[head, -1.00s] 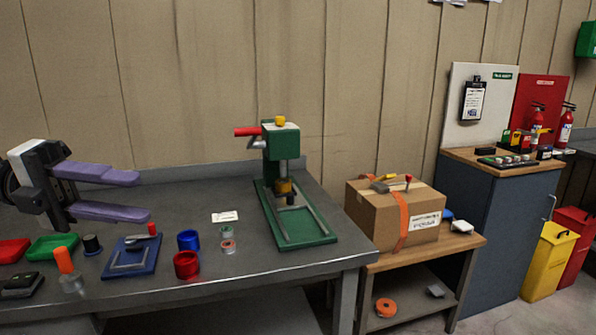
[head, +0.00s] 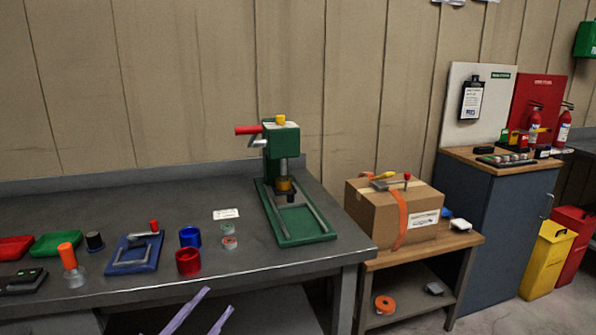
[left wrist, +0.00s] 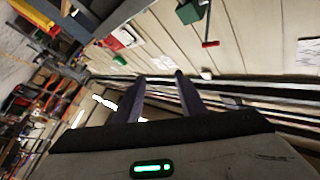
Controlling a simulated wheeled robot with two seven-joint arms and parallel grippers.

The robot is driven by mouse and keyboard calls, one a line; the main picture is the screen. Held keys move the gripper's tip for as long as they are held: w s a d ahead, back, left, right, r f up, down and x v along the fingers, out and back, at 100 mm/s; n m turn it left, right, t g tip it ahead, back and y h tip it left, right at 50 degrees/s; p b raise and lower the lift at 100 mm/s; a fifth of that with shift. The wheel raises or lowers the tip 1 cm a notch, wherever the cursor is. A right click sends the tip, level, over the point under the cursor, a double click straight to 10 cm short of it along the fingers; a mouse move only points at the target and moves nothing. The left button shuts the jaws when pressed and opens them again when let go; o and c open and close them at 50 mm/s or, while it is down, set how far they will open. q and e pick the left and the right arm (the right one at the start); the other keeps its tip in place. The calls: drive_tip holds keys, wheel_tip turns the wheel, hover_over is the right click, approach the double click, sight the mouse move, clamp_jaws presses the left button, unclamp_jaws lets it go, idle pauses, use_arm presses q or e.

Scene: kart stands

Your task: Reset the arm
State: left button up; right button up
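My left gripper (head: 219,299) shows only by its two purple fingers at the bottom edge of the head view, in front of the workbench's front edge. The fingers are apart with nothing between them. In the left wrist view my left gripper (left wrist: 160,76) is also open and empty, with its fingers pointing away from the camera. The rest of my left arm is out of the head view. My right gripper is in neither view.
The grey workbench (head: 210,262) carries a green press (head: 300,228), a blue cup (head: 189,237), a red cup (head: 188,262), a blue fixture (head: 134,255), and red and green trays (head: 58,243). A cardboard box (head: 375,222) sits on a low wooden stand to the right.

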use_arm(q)
drive_tip(key=s+f+n+g+y, duration=0.1)
drive_tip(key=s+f+n+y, duration=0.2)
drive_tip(key=f, duration=0.3)
drive_tip(key=s+f+n+g+y, duration=0.1)
drive_tip(key=s+f+n+y, duration=0.2)
drive_tip(key=f, duration=0.4)
drive_tip(key=s+f+n+g+y, duration=0.3)
drive_tip(key=s+f+g, duration=0.5)
drive_tip(key=s+f, duration=0.9)
drive_tip(key=s+n, duration=0.1)
drive_tip(key=s, duration=0.2)
drive_tip(key=shift+s+a+n, duration=0.15)
drive_tip(key=shift+s+n, duration=0.2)
drive_tip(key=shift+n, duration=0.05)
